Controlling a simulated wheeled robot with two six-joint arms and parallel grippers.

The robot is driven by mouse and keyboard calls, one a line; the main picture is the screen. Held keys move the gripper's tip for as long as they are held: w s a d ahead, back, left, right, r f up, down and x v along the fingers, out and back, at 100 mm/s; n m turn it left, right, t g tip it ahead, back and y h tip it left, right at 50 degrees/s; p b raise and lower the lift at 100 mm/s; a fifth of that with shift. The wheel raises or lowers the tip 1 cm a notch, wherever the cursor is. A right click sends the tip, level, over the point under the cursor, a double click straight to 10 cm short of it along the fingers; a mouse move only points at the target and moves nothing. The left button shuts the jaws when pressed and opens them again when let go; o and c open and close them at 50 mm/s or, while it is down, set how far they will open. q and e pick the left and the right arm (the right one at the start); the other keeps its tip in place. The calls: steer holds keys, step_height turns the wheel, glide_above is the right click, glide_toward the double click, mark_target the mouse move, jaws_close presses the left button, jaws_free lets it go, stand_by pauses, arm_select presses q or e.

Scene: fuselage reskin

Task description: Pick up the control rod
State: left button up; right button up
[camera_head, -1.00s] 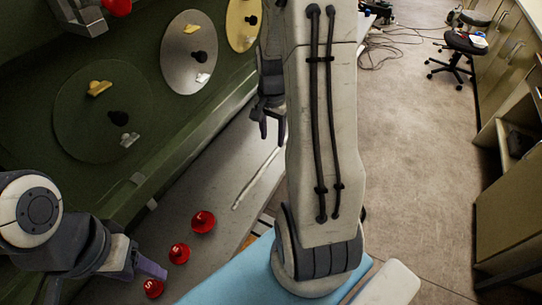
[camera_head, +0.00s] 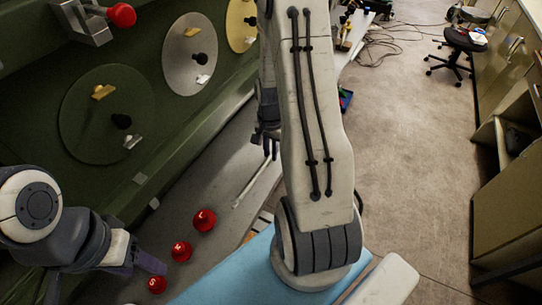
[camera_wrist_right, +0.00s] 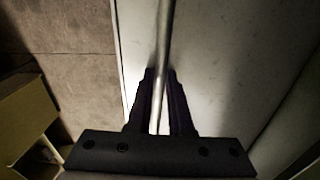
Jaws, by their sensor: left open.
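The control rod looks to be the thin silver rod (camera_head: 252,182) lying on the grey bench, its far end running up to my right gripper. My right gripper (camera_head: 270,153) points down over that end, with a narrow gap between its fingers. In the right wrist view the rod (camera_wrist_right: 164,50) runs lengthwise between the two dark fingers (camera_wrist_right: 161,75), which stand on either side of it and look open; contact cannot be told. My left gripper (camera_head: 160,266) is open at the lower left, near the red knobs and away from the rod.
Several red knobs (camera_head: 204,220) stand on the grey bench (camera_head: 190,190). The green panel carries round discs (camera_head: 105,115) with small fittings. A red-ended bracket (camera_head: 122,15) juts out at the upper left. A blue surface (camera_head: 225,272) lies in front. Open floor (camera_head: 410,150) is at the right.

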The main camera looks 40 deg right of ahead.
jaws_close()
